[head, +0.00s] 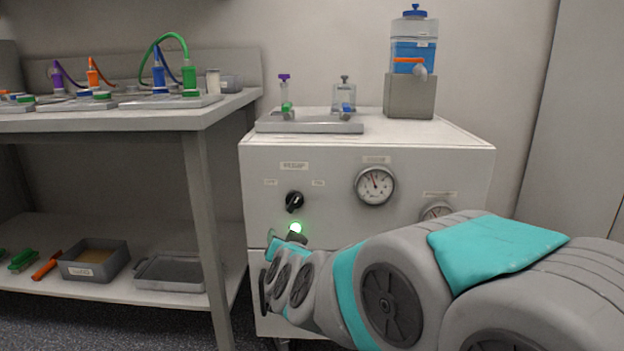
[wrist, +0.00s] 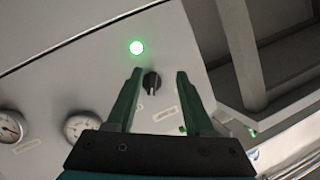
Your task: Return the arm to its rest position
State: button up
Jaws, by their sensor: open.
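My arm (head: 390,290) stretches in from the lower right in the head view, its end close to the front panel of a white cabinet. My gripper (wrist: 158,78) shows in the wrist view with two green fingers apart and nothing between them. A black rotary knob (wrist: 151,82) appears between the fingertips in that picture; whether the fingers touch it I cannot tell. The knob (head: 294,201) is on the cabinet front in the head view, with a lit green lamp (head: 295,228) below it. In the head view the gripper is mostly hidden by the arm.
The white cabinet (head: 270,170) has dial gauges (head: 375,185), and a blue-liquid container (head: 413,55) and a small tray (head: 310,126) on top. A workbench (head: 190,118) with tubing stands at left; its lower shelf holds a grey bin (head: 95,270).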

jog(key=s+d+f+n+g+h+p, duration=0.1)
jog(key=s+d+g, duration=0.4)
jog(key=s, duration=0.8)
jog(key=s+d+f+n+g+h+p, duration=0.1)
jog(key=s+d+g+p, duration=0.3)
jog(key=s+d, duration=0.5)
jog(key=s+d+f+n+g+h+p, duration=0.1)
jog(key=s+d+f+g+p, duration=0.2)
jog(key=s, duration=1.5)
jog(key=d+g, duration=0.4)
jog(key=shift+d, duration=0.4)
jog(key=shift+w+a, duration=0.1)
